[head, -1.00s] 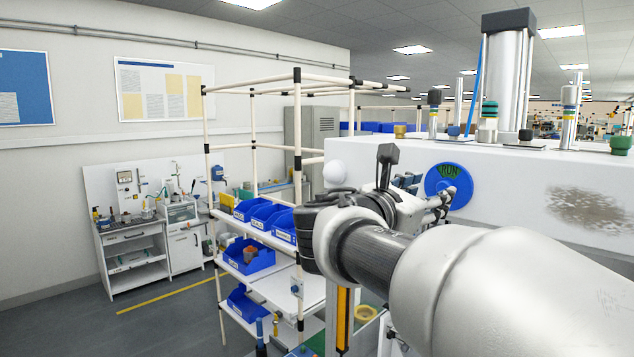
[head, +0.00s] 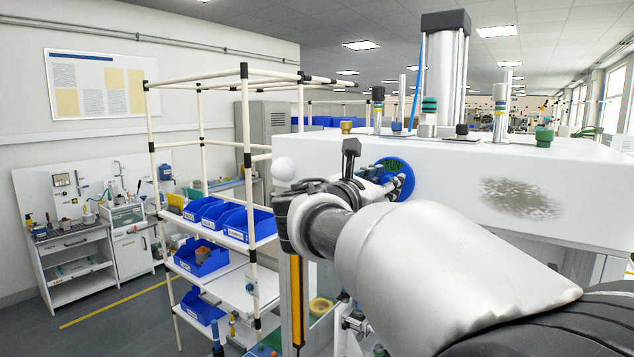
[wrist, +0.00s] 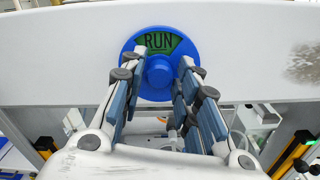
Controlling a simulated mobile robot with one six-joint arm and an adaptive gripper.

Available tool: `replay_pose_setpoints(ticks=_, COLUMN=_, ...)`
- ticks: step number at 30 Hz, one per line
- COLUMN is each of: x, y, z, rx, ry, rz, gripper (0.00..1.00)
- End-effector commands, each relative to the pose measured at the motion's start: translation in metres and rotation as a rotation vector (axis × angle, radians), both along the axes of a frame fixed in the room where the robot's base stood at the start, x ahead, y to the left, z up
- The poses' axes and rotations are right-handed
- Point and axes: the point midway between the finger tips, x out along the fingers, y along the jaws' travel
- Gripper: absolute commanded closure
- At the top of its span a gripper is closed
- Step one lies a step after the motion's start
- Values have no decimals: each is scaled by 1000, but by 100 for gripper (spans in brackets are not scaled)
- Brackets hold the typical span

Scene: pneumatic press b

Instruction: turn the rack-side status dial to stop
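The status dial (head: 402,165) is a blue disc on the white front of the press. In the wrist view the dial (wrist: 190,46) reads RUN in a green window above a round blue centre knob (wrist: 158,72). My gripper (wrist: 158,63) is open, its two blue-padded fingers on either side of the knob. Gaps show between both fingers and the knob; I cannot tell how far the tips are from the disc. In the head view my gripper (head: 393,182) overlaps the dial's left and lower part, hiding much of it.
The white press housing (head: 450,165) carries cylinders and coloured fittings on top. A rack (head: 245,150) with blue bins (head: 248,222) stands left of my arm. A yellow-black post (head: 296,290) stands below my wrist. Open floor lies at left.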

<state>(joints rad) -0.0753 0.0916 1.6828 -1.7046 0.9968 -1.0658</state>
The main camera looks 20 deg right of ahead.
Motion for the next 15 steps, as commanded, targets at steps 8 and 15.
replay_pose_setpoints(ticks=8, x=0, y=0, z=0, rx=0, ry=0, rz=0, gripper=92)
replay_pose_setpoints(ticks=15, x=0, y=0, z=0, rx=2, ry=-2, rz=0, gripper=100)
